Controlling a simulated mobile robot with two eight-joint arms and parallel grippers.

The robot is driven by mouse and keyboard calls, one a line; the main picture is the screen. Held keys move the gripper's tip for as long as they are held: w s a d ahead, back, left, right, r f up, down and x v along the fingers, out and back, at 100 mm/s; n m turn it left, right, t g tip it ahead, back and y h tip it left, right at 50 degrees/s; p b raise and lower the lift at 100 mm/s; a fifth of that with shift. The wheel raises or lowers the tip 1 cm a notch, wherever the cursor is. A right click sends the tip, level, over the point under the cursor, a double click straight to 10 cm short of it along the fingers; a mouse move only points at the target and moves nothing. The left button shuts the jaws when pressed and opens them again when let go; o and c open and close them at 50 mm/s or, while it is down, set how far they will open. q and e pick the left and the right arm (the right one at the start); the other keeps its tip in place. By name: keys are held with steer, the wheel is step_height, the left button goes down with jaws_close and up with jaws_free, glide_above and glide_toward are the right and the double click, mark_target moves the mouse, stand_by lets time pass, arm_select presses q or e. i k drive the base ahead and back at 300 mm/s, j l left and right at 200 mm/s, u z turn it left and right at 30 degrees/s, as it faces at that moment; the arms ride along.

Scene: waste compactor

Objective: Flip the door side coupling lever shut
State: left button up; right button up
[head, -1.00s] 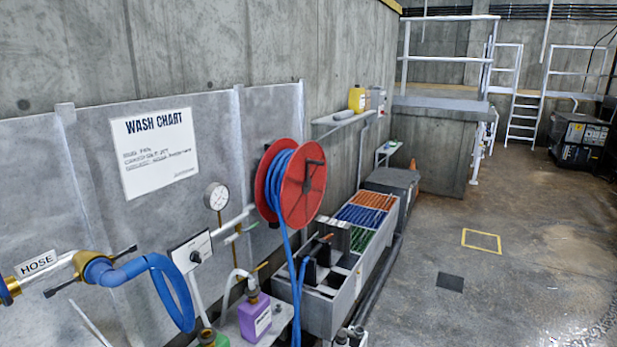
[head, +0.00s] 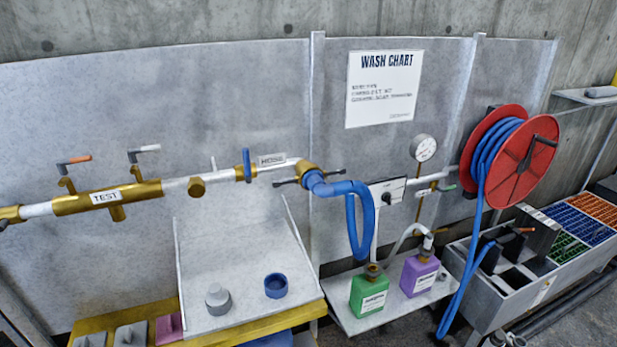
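The brass coupling (head: 309,178) joins the pipe marked HOSE to a blue hose (head: 349,192) in the middle of the head view. Two dark coupling levers stick out from it. One lever (head: 287,182) points left. The other lever (head: 332,171) points right, the side toward the hose reel. Both stand out from the coupling body. I cannot tell from this view which one is the door side. Neither of my grippers is in view.
A brass test pipe (head: 105,197) with small valve handles runs along the wall at left.

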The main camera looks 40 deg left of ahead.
mark_target(276, 184)
steer(key=u, duration=1.6)
